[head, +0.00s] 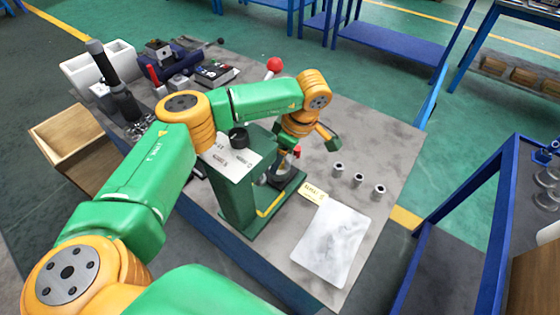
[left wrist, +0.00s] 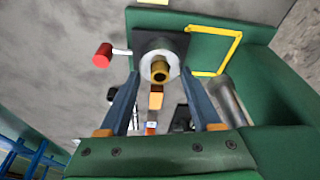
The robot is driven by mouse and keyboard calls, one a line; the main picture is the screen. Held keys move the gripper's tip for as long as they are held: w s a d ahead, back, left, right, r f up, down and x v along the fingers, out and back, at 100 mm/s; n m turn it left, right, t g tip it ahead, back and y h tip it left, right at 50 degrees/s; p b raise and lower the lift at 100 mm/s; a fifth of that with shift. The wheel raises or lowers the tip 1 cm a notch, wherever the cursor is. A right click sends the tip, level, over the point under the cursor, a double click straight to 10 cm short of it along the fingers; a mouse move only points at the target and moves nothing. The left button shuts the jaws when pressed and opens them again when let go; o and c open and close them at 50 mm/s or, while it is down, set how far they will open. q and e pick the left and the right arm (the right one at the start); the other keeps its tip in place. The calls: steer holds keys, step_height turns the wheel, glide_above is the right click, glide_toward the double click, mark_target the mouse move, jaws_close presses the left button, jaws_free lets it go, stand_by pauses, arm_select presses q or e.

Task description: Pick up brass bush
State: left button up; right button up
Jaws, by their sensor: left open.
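The brass bush (left wrist: 160,72) shows in the left wrist view as a short yellow ring. It sits at the centre of a round grey fitting (left wrist: 149,63) on a dark square plate of the green stand. My left gripper (left wrist: 160,80) is open, with one finger on each side of the bush. I cannot tell whether either finger touches it. In the head view my left gripper (head: 327,137) is beside the green stand (head: 237,205), its fingertips hard to make out. I cannot pick out the bush there. My right gripper is not in view.
A red knob (left wrist: 102,55) sticks out beside the fitting. Small metal cylinders (head: 358,180) stand on the grey table right of the stand. A pale sheet (head: 331,244) lies in front of them. A red ball-topped lever (head: 274,65) rises behind. A wooden box (head: 75,150) is at the left.

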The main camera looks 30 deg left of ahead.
arm_select(q)
steer(key=shift+f, duration=0.15)
jaws_close()
